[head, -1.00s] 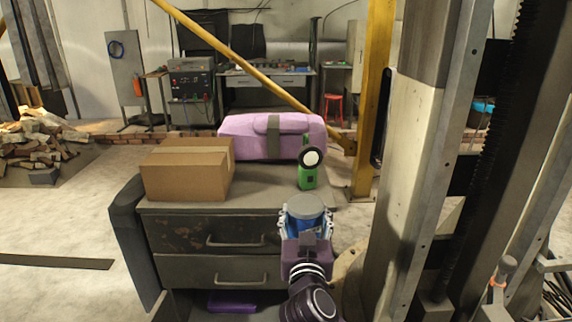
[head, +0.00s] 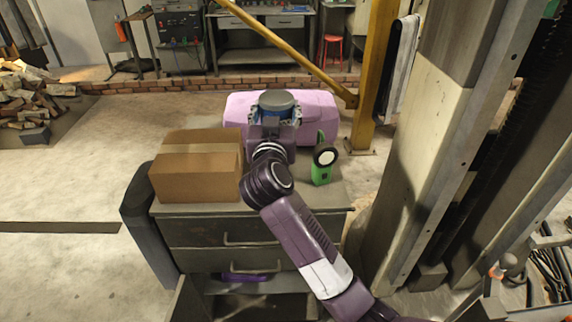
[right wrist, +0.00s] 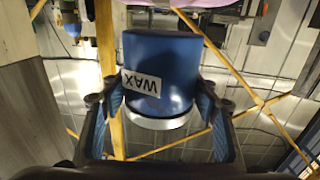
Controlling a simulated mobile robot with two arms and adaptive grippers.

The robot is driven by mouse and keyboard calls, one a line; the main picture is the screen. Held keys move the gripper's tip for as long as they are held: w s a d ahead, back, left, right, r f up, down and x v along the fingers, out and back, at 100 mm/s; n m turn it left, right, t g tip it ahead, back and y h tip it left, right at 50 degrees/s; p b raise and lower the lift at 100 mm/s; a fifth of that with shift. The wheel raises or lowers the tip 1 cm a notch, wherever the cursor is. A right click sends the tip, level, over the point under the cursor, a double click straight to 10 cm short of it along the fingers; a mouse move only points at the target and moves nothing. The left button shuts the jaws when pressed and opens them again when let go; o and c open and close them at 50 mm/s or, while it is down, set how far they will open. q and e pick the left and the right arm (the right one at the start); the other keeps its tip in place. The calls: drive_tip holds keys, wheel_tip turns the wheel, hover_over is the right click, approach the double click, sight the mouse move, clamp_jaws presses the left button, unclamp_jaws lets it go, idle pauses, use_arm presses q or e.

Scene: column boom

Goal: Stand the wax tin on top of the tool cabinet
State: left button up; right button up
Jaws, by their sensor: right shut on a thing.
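The wax tin (head: 277,99) is blue with a grey lid. It also shows in the right wrist view (right wrist: 160,70), with its WAX label upside down in that picture. My right gripper (head: 275,118) is shut on the tin, with a finger on each side. It holds the tin roughly upright, lid up, in front of the pink case in the head view. The gap between tin and cabinet top is hidden by my arm. The tool cabinet (head: 335,198) is grey with drawers, and my right arm crosses over it. My left gripper is not in view.
A cardboard box (head: 195,175) stands at the left of the cabinet top. A pink case (head: 318,110) lies along its back. A green tool with a round white face (head: 322,170) stands at the right. A column (head: 440,130) rises on the right.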

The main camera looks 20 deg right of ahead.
drive_tip(key=f+b, duration=0.1)
drive_tip(key=f, duration=0.8)
drive_tip(key=f+b, duration=0.2)
drive_tip(key=f, duration=0.7)
drive_tip(key=shift+s+f, duration=0.2)
drive_tip(key=shift+f, duration=0.05)
drive_tip(key=o, duration=1.6)
drive_tip(key=shift+s+f, duration=0.1)
drive_tip(key=shift+f, duration=0.05)
drive_tip(key=shift+c, duration=0.2)
drive_tip(key=v, duration=1.2)
